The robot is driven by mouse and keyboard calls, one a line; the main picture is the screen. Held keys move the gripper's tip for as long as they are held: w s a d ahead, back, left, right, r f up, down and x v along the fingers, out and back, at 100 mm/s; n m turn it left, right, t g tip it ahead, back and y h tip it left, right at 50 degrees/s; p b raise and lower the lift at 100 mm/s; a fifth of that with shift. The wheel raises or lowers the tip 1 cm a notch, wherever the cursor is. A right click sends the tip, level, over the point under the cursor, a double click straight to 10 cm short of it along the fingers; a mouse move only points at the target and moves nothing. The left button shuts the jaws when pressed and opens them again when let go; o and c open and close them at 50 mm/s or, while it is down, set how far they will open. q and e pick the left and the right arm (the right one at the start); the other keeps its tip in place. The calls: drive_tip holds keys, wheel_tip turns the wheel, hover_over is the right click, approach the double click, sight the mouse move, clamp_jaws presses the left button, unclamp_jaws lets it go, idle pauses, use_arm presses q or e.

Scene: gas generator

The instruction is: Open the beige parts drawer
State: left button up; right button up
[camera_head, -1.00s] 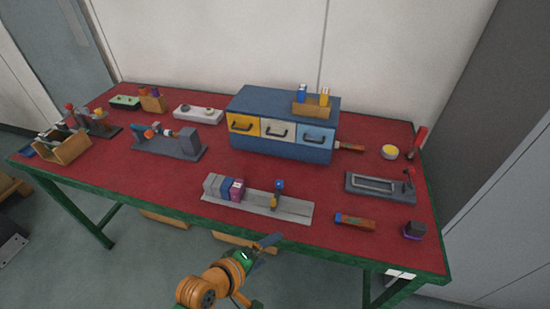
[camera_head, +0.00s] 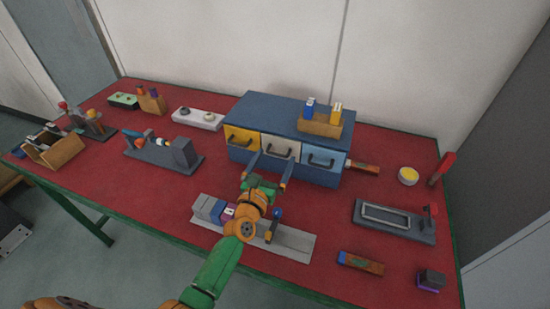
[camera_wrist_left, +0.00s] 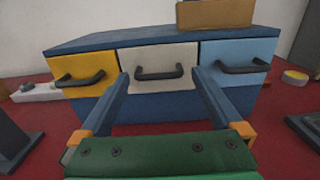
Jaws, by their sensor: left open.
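The beige drawer (camera_head: 280,149) is the middle one of three in a blue cabinet (camera_head: 262,105), between a yellow drawer (camera_head: 243,140) and a light blue drawer (camera_head: 321,158). It looks shut, level with the others. In the left wrist view the beige drawer (camera_wrist_left: 156,62) faces me with its dark handle (camera_wrist_left: 160,75) in the middle. My left gripper (camera_head: 269,170) is open and empty in front of it. Its fingers (camera_wrist_left: 158,88) lie on either side of the handle in the left wrist view; contact cannot be told. My right gripper is out of view.
A wooden box (camera_head: 320,124) with blue and yellow items stands on the cabinet. A grey rail (camera_head: 292,241) with coloured blocks lies below my left arm. A grey frame fixture (camera_head: 394,220) stands to the right. The red table (camera_head: 120,205) is clear at front left.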

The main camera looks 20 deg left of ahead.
use_arm(q)
drive_tip(key=shift+w+f, duration=0.3)
drive_tip(key=shift+w, duration=0.45)
drive_tip(key=shift+s+r, duration=0.1)
drive_tip(key=shift+c, duration=0.2)
drive_tip(key=shift+s+r, duration=0.1)
drive_tip(key=c, duration=0.3)
clamp_jaws()
drive_tip(key=s+p, duration=0.1)
drive_tip(key=s, duration=1)
drive_tip(key=shift+a, duration=0.25)
drive_tip(key=shift+o, duration=1.7)
unclamp_jaws()
drive_tip(key=shift+w, duration=0.15)
drive_tip(key=shift+d, duration=0.1)
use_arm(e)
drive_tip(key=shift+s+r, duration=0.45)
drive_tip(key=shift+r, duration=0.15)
